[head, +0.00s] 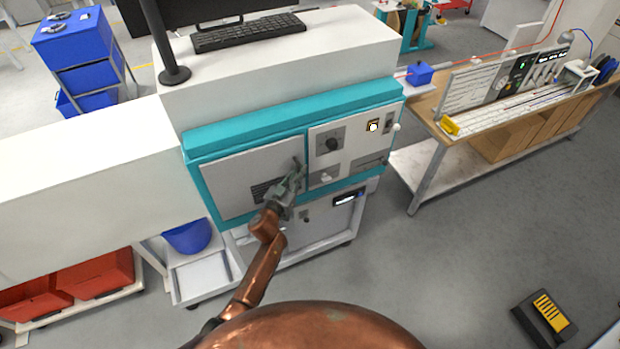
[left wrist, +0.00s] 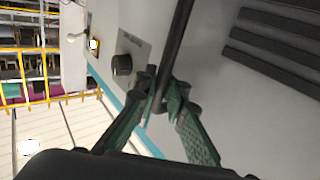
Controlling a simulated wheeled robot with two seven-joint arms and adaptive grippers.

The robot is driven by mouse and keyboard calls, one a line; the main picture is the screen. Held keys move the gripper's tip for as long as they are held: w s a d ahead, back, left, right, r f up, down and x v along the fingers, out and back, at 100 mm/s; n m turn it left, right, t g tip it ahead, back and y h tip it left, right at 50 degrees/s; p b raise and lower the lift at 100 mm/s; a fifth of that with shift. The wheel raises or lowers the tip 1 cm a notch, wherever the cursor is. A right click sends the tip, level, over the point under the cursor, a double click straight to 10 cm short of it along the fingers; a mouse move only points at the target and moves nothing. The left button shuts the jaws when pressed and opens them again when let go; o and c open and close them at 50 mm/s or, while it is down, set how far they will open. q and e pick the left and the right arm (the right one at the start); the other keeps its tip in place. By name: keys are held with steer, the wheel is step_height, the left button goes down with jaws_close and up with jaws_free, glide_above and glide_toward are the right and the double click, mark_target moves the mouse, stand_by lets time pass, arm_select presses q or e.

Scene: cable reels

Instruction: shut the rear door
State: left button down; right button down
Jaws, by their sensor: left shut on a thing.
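A white and teal machine stands ahead in the head view, with a grey door (head: 250,178) with dark vent slots on its front left. The door looks nearly flush with the front; I cannot tell whether it is fully closed or whether it is the rear door. My left gripper (head: 297,180) is at the door's right edge, shut on a dark upright bar handle (left wrist: 181,35). In the left wrist view the fingers (left wrist: 165,92) close around the bar, and vent slots (left wrist: 275,45) show beside it. My right gripper is not in view.
A control panel (head: 350,145) with a dark knob and a lit button is right of the door. A workbench (head: 440,110) stands at the right. A blue bin (head: 187,237) and red bins (head: 95,272) sit lower left. A black and yellow object (head: 545,315) lies on open floor.

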arm_select(q)
steer(key=shift+w+a, duration=0.2)
steer(key=shift+a, duration=0.05)
steer(key=c, duration=2)
jaws_free()
steer(key=shift+s+a, duration=0.1)
steer(key=v, duration=1.2)
steer(key=shift+d, duration=0.25)
